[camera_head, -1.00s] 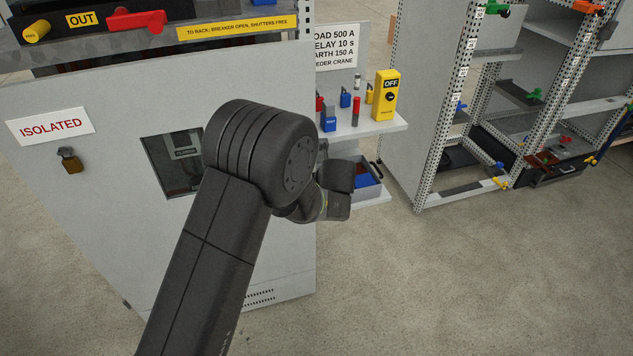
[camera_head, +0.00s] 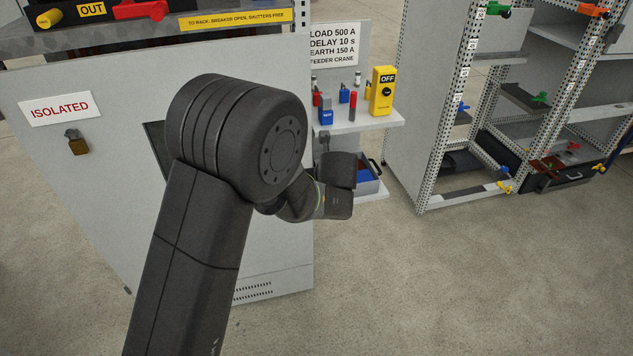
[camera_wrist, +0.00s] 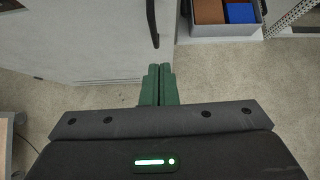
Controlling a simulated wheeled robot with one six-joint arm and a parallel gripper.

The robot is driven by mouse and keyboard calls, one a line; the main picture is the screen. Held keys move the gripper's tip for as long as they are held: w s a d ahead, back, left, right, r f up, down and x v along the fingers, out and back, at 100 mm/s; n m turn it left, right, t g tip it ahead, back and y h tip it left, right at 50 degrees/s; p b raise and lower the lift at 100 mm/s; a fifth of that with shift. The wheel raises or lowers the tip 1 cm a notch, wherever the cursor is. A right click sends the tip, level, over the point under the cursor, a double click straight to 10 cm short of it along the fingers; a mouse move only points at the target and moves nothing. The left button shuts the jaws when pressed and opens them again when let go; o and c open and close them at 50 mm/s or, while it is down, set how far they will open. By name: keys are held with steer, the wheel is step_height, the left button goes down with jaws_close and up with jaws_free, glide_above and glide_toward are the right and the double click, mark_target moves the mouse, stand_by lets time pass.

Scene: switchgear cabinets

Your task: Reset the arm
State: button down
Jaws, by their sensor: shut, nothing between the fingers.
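My arm (camera_head: 205,220) reaches up from the bottom of the head view, in front of the grey cabinet door, and bends to the right. My gripper's fingers are hidden in the head view behind the wrist. In the wrist view my gripper (camera_wrist: 159,72) shows two green fingers close together, shut and empty.
The grey door (camera_head: 90,180) carries an ISOLATED sign (camera_head: 60,108) and a padlock (camera_head: 76,141). A shelf (camera_head: 350,122) holds a yellow OFF box (camera_head: 382,91) and small coloured parts. An open bin (camera_wrist: 225,18) sits below. Open racks (camera_head: 440,110) stand right. The front-right floor is clear.

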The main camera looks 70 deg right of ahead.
steer(key=shift+v, duration=2.25)
steer(key=shift+w, duration=0.15)
